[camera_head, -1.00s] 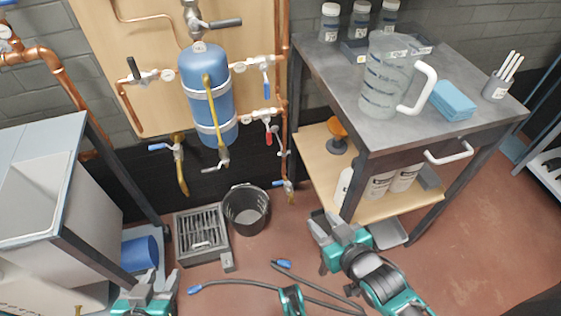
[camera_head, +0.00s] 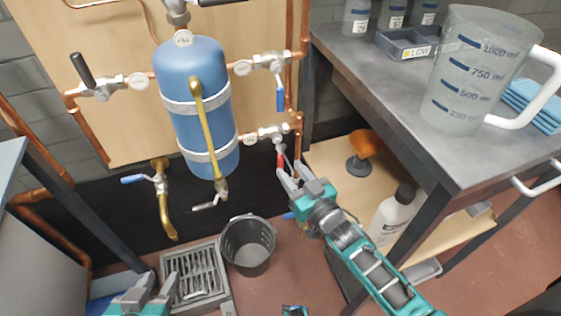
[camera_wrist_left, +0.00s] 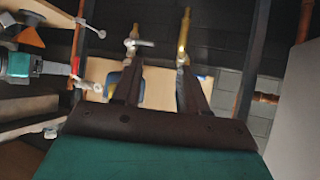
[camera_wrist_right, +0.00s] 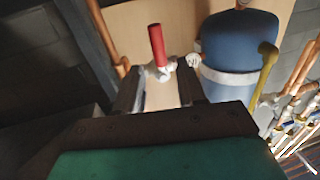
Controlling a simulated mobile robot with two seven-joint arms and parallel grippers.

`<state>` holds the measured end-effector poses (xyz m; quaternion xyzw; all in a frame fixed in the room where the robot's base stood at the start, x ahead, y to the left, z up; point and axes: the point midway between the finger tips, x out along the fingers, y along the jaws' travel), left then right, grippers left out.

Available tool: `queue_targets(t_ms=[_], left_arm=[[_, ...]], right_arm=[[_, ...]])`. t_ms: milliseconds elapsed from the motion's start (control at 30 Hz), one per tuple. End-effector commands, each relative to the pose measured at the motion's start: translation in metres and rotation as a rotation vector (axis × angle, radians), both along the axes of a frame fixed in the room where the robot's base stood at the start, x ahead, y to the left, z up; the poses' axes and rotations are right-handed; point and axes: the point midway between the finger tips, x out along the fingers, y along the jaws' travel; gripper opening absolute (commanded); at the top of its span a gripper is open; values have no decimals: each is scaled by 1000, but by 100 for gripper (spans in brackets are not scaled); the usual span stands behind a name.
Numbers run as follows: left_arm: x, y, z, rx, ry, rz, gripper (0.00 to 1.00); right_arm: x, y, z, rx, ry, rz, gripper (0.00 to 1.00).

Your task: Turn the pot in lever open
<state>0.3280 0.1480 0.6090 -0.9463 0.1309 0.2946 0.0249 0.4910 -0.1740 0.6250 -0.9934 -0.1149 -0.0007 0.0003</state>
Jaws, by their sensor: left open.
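The blue pot (camera_head: 195,95) hangs on the wooden board, with valves on the copper pipes around it. A short red lever (camera_head: 280,160) is on the lower right valve (camera_head: 268,132). I cannot read for certain which valve is pot in. My right gripper (camera_head: 293,177) is open, just below and beside the red lever. In the right wrist view the red lever (camera_wrist_right: 157,45) stands beyond the parted fingers (camera_wrist_right: 158,92), and no grip shows. My left gripper (camera_head: 156,284) is open and empty, low by the grate, well away from the valves.
A blue lever (camera_head: 281,98) hangs from the upper right valve. Another blue lever (camera_head: 133,179) is at lower left, and a black lever (camera_head: 83,68) at upper left. A black bucket (camera_head: 248,245) and a drain grate (camera_head: 197,279) are below. The workbench (camera_head: 385,105) stands close on the right.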

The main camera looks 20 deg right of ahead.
Motion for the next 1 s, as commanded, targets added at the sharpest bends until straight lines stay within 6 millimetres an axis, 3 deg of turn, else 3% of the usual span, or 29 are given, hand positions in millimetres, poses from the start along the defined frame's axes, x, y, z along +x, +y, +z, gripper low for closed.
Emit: queue_targets(t_ms=[100,300,733,1000], left_arm=[[-1,-2,-8,-2,9,-2,43],[4,-7,-3,-22,-6,0,43],[7,-9,-2,-22,-7,-2,43],[7,-8,-2,-20,-10,-4,43]], right_arm=[[24,6,-2,0,-3,1,40],[49,12,-1,0,0,1,40],[57,14,0,0,2,0,40],[57,14,0,0,1,0,14]])
